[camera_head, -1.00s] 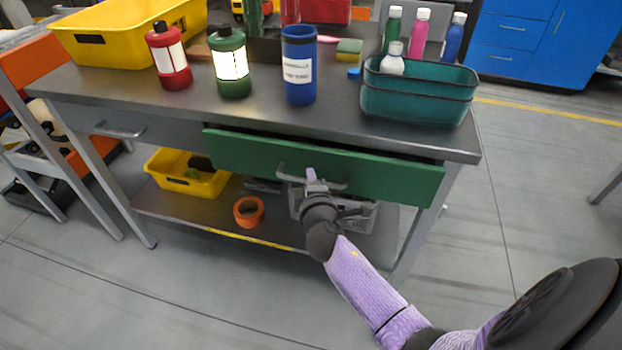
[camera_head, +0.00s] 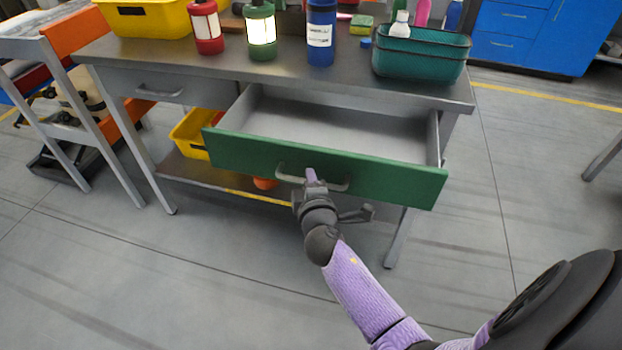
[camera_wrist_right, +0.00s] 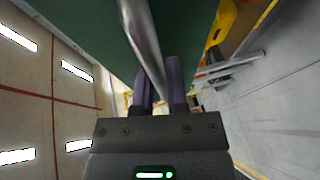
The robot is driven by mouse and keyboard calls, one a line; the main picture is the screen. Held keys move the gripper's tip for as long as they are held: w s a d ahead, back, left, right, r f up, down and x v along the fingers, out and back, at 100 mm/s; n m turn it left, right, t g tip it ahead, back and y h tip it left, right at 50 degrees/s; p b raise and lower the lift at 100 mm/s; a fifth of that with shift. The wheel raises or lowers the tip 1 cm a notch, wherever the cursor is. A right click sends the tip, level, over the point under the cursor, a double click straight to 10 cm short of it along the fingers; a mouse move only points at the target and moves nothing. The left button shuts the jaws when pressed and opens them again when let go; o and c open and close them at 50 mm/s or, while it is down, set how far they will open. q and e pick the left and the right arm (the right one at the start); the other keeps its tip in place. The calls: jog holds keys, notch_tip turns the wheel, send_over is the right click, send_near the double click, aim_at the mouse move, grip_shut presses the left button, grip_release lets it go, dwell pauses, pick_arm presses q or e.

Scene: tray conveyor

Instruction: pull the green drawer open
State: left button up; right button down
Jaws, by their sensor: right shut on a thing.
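The green drawer (camera_head: 400,184) stands well out from the grey workbench in the head view. Its grey inside (camera_head: 330,127) shows and looks empty. My right gripper (camera_head: 312,178) is at the middle of the drawer front, shut on the bar handle (camera_head: 285,175). In the right wrist view the handle (camera_wrist_right: 140,35) runs between the purple fingers of the right gripper (camera_wrist_right: 159,85), in front of the green drawer face (camera_wrist_right: 85,20). My left gripper is not in view.
A yellow bin (camera_head: 190,135) sits on the lower shelf. The floor in front (camera_head: 180,270) is clear.

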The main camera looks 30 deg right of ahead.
jog(key=c, duration=0.6)
grip_release()
jog(key=shift+c, duration=0.2)
jog(key=p+v, duration=0.1)
jog(key=v, duration=0.9)
jog(key=shift+p, duration=0.4)
jog(key=shift+f, duration=0.1)
jog(key=shift+d, duration=0.1)
